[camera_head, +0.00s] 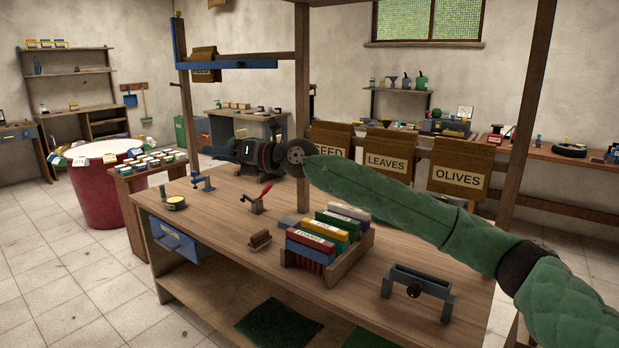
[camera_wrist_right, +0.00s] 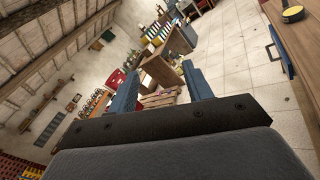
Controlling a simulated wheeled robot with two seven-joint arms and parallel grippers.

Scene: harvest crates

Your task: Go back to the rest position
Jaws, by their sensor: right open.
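My right arm, in a green sleeve, reaches in from the right across the head view. Its gripper (camera_head: 222,152) is held in the air above the far left part of the wooden workbench (camera_head: 225,215). In the right wrist view the two blue-grey fingers of this gripper (camera_wrist_right: 160,88) stand apart with nothing between them. The picture there is strongly tilted and shows the room past the fingers. My left gripper is not in view.
A wooden post (camera_head: 302,100) rises by the arm. Labelled sacks (camera_head: 390,160) hang behind it.

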